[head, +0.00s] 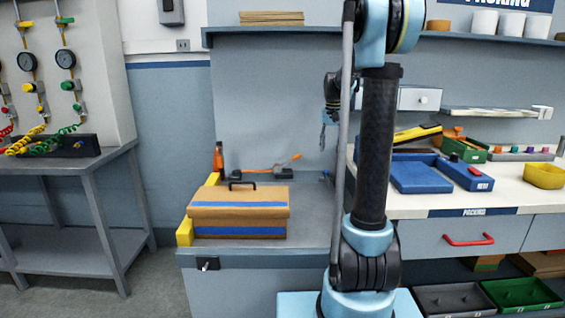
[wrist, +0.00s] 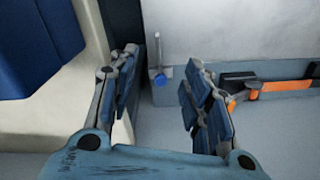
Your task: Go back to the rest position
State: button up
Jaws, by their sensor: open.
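My gripper (wrist: 160,95) is open in the wrist view, with its two fingers apart and nothing between them. In the head view my gripper (head: 323,137) hangs small and partly hidden behind my arm, in front of the grey back wall. A small upright metal post with a blue knob (wrist: 160,78) shows beyond the fingers in the wrist view; I cannot tell how far off it is.
A brown box with blue stripes (head: 238,211) stands on the grey bench left of my arm. Behind it lies a black and orange tool (head: 268,171), also in the wrist view (wrist: 262,90). A blue tray (head: 418,178) lies on the right-hand counter. A shelf (head: 275,29) runs above.

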jog(key=s+a+n, duration=0.1)
jog(key=s, duration=1.1)
jog(key=s+f+n, duration=0.1)
jog(key=s+f, duration=0.3)
jog(key=s, duration=0.5)
jog(key=s+a+f+n+t, duration=0.1)
jog(key=s+f, duration=0.4)
jog(key=s, duration=0.4)
jog(key=s+f, duration=0.5)
jog(key=s, duration=0.4)
jog(key=shift+a+f+n+t, duration=0.15)
jog(key=shift+f+n+t, duration=0.1)
jog(key=shift+n+t, duration=0.15)
jog(key=shift+s+f, duration=0.3)
